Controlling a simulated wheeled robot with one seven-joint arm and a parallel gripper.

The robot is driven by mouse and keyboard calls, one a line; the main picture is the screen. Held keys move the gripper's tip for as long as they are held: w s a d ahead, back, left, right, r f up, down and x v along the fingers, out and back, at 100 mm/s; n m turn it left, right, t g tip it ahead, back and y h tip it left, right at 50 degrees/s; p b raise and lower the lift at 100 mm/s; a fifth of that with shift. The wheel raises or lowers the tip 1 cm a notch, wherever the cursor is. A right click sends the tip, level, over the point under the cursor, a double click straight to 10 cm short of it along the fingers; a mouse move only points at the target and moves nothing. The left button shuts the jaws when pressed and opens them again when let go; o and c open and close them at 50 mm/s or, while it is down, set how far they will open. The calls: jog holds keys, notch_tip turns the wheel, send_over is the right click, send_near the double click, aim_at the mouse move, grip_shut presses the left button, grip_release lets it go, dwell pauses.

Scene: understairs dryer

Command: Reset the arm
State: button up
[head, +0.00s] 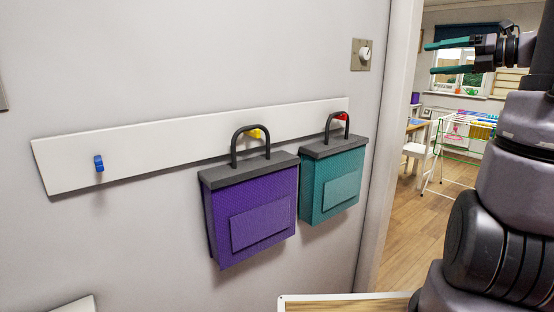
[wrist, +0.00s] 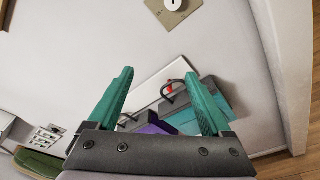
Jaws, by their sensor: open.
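My gripper (head: 455,56) is at the upper right of the head view, raised in front of the doorway, with its teal fingers apart and nothing between them. In the wrist view my gripper (wrist: 163,103) is also open and empty, pointing toward the wall. My arm fills the right side of the head view. A purple bag (head: 250,215) and a teal bag (head: 333,183) hang by dark handles from a white rail (head: 130,150) on the wall, apart from my gripper. The wrist view shows the teal bag (wrist: 187,121) and part of the purple bag (wrist: 155,128) beyond the fingers.
A blue hook (head: 99,163) on the rail is bare. A wall switch (head: 361,55) is beside the door frame (head: 390,140). Through the doorway are a white chair (head: 417,150), a drying rack (head: 462,140) and open wooden floor. A light-edged surface (head: 345,303) shows at the bottom.

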jog(key=s+a+f+n+g+h, duration=0.1)
jog(key=s+a+f+n+g, duration=0.1)
jog(key=s+a+n+g, duration=0.3)
jog(key=s+a+f+n+h, duration=0.1)
jog(key=s+a+f+n, duration=0.2)
jog(key=a+n, duration=0.45)
jog(key=s+a+f+n+h, duration=0.1)
jog(key=s+f+n+h, duration=0.1)
jog(key=n, duration=0.8)
jog(key=s+a+f+n+h, duration=0.2)
jog(key=s+n+h, duration=0.3)
jog(key=s+n, duration=0.2)
jog(key=n, duration=0.2)
jog(key=shift+a+n, duration=0.3)
jog(key=shift+n, duration=0.05)
